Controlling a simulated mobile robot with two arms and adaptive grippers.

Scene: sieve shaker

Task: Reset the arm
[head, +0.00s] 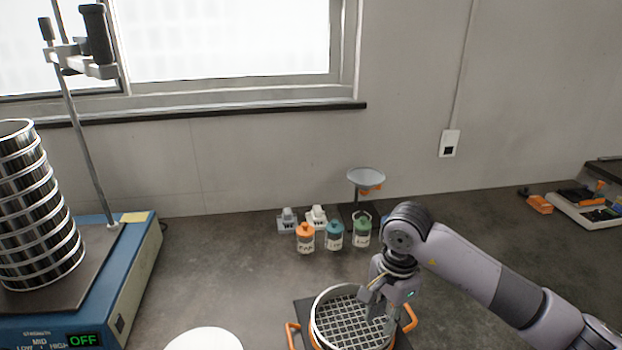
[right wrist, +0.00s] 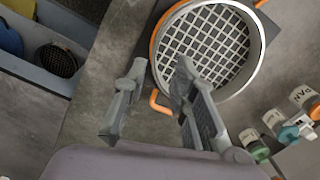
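My right gripper (head: 377,303) is low over the bench, above the right part of a round sieve (head: 345,322) with a coarse grid. My left gripper is in neither view.
A blue shaker (head: 140,262) with a tall stack of sieves (head: 38,215) stands left; its display reads OFF. Orange (head: 305,240), teal (head: 334,236) and green (head: 362,232) capped bottles stand behind the sieve. A white round object (head: 204,340) is at the front. Bare bench lies left of the bottles.

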